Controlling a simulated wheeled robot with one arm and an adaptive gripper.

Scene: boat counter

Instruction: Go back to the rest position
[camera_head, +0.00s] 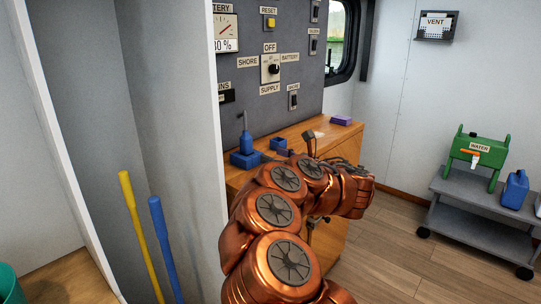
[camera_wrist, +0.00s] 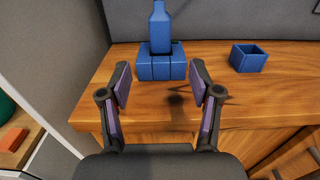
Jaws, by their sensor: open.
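My gripper (camera_wrist: 160,88) is open and empty in the wrist view, its two fingers apart above the front of the wooden counter (camera_wrist: 240,105). A blue block-like holder (camera_wrist: 160,68) with a blue bottle-shaped thing (camera_wrist: 160,28) standing in it is just beyond the fingertips, apart from them. A small open blue box (camera_wrist: 249,58) sits to the right. In the head view my copper arm reaches over the counter and hides part of it; the gripper itself is hard to make out there. The blue holder (camera_head: 246,159) shows left of the arm.
A grey switch panel (camera_head: 265,75) rises behind the counter. A purple block (camera_head: 341,121) lies at its far end. A grey trolley (camera_head: 480,205) with a green water container (camera_head: 478,158) and a blue jug (camera_head: 515,190) stands right. Yellow (camera_head: 140,235) and blue (camera_head: 165,248) poles lean left. Floor between is clear.

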